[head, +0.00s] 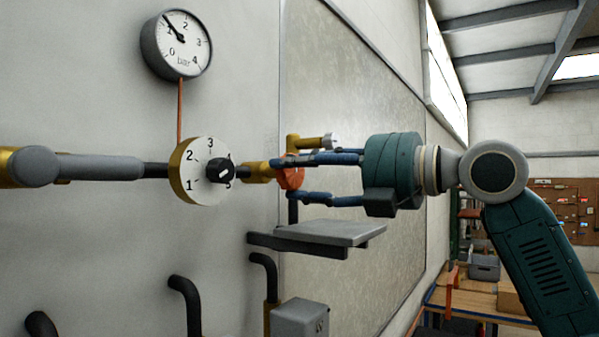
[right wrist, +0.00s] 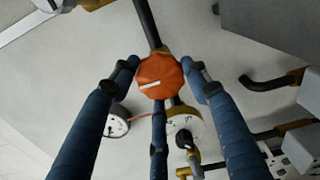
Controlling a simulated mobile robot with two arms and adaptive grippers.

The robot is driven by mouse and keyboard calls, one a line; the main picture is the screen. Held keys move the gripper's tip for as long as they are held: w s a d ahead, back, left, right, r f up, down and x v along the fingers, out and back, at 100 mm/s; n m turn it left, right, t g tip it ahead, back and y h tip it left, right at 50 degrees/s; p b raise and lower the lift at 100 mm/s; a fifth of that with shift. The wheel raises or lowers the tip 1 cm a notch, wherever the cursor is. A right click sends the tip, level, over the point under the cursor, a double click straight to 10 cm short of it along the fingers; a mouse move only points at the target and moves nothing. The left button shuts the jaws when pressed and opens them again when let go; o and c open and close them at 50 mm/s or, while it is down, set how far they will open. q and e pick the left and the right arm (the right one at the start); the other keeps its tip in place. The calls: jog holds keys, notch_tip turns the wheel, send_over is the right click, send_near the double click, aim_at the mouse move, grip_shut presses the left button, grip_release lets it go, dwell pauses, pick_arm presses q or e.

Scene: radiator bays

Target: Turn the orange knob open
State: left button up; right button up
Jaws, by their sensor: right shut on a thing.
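The orange knob (head: 290,177) sits on the pipe run at the wall, right of the white numbered dial. Fingers partly hide it in the head view. In the right wrist view the orange knob (right wrist: 158,72) faces me, with a white line on its face running slightly off level. My right gripper (head: 288,180) reaches in from the right. Its blue fingers are closed around the knob's rim, and in the right wrist view the fingertips (right wrist: 161,76) touch it on both sides. My left gripper is not in view.
A numbered dial (head: 190,172) with a black knob is left of the orange knob. A pressure gauge (head: 184,45) hangs above, its needle near 1. A grey shelf (head: 335,233) juts out below my gripper. Black pipe elbows (head: 186,290) and a grey box (head: 300,318) are lower down.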

jog(key=o, duration=1.1)
jog(key=shift+f, duration=0.1)
jog(key=shift+c, duration=0.2)
jog(key=shift+o, duration=0.4)
jog(key=shift+w, duration=0.15)
jog(key=shift+d, duration=0.1)
jog(key=shift+s+d, duration=0.2)
jog(key=shift+d, duration=0.05)
jog(key=v, duration=1.1)
jog(key=shift+d, duration=0.15)
